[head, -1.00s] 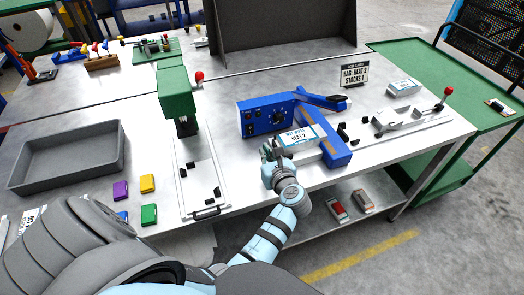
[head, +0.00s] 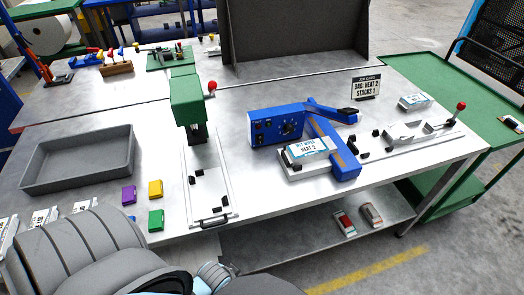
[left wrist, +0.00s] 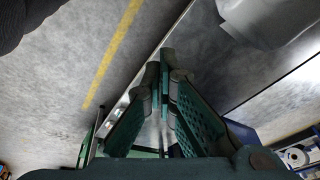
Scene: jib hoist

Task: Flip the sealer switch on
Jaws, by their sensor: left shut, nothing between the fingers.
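The blue sealer (head: 290,115) stands on the metal table, with a dial and small dark switches (head: 258,132) on its front panel. The switch positions are too small to tell. Its blue arm (head: 330,112) slants up to the right. A packet labelled heat 2 (head: 309,147) lies on a pale rest beside the sealer's blue base. My left gripper (left wrist: 164,62) is shut and empty in the left wrist view, with floor and a table edge beyond it. The head view shows no gripper at the sealer. My right gripper is in neither view.
A green press (head: 187,100) with a red-knobbed lever stands left of the sealer. A grey tray (head: 80,165) and several coloured blocks lie further left. A job card (head: 366,86) stands behind. A red-knobbed lever fixture (head: 430,128) is at right.

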